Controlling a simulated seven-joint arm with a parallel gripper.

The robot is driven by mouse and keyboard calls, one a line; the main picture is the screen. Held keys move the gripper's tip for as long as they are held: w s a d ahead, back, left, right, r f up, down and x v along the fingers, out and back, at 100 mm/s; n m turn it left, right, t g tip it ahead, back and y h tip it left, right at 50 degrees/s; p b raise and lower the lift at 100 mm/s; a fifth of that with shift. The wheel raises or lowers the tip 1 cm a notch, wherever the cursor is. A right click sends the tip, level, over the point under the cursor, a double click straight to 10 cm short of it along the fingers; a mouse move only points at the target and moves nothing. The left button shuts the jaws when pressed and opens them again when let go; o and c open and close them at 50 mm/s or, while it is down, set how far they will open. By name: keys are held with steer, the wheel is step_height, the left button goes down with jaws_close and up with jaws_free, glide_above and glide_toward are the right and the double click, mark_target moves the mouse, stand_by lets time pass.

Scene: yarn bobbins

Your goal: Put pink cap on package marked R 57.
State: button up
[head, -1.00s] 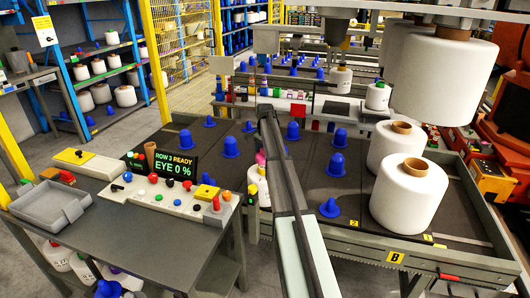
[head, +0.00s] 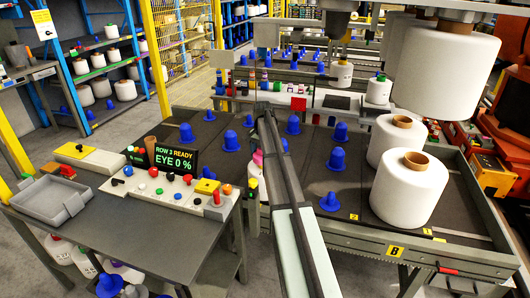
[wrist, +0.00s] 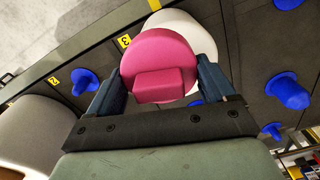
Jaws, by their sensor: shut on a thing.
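The pink cap (wrist: 160,62) is between the two fingers of my gripper (wrist: 158,88), which is shut on it. A white rounded package (wrist: 199,33) lies directly behind the cap in the wrist view, partly covered by it; I cannot tell whether they touch. In the head view a small part of the pink cap (head: 257,157) shows left of my arm, with white package surface (head: 256,177) below it. My arm hides the fingers there. No R 57 marking is legible in either view.
Several blue cones (head: 337,159) stand on the dark bed, whose front edge carries number plates. Large white bobbins (head: 408,194) stand at its right, with another hanging above (head: 440,75). A control table (head: 150,232) with a grey tray (head: 52,200) is at the left.

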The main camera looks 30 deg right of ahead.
steer(key=s+a+r+n, duration=0.4)
steer(key=s+a+r, duration=0.25)
steer(key=a, duration=0.45)
steer(key=s+a+r+n, duration=0.3)
steer(key=s+a+r, duration=0.3)
steer(key=a, duration=0.5)
steer(key=w+d+f+m, duration=0.2)
steer(key=w+d+f, duration=0.1)
steer(key=d, duration=0.3)
steer(key=w+d+f+m, duration=0.1)
steer(key=w+d+f, duration=0.3)
steer(key=d, duration=0.3)
steer(key=w+d+f+m, duration=0.2)
steer(key=w+d+f, duration=0.2)
steer(key=d, duration=0.2)
steer(key=shift+d+f+m, duration=0.25)
steer(key=shift+d+m, duration=0.05)
steer(key=shift+d, duration=0.05)
steer(key=w+d+f+m, duration=0.2)
steer(key=w+d, duration=0.1)
steer(key=w+d+f+m, duration=0.1)
steer(key=w+d, duration=0.1)
steer(key=shift+d+f, duration=0.1)
steer(key=shift+f, duration=0.05)
steer(key=shift+w+d+f+m, duration=0.2)
steer(key=shift+w+d+m, duration=0.2)
steer(key=shift+m, duration=0.4)
steer(key=shift+a+f, duration=0.1)
steer(key=shift+f, duration=0.15)
steer(key=shift+f, duration=1.25)
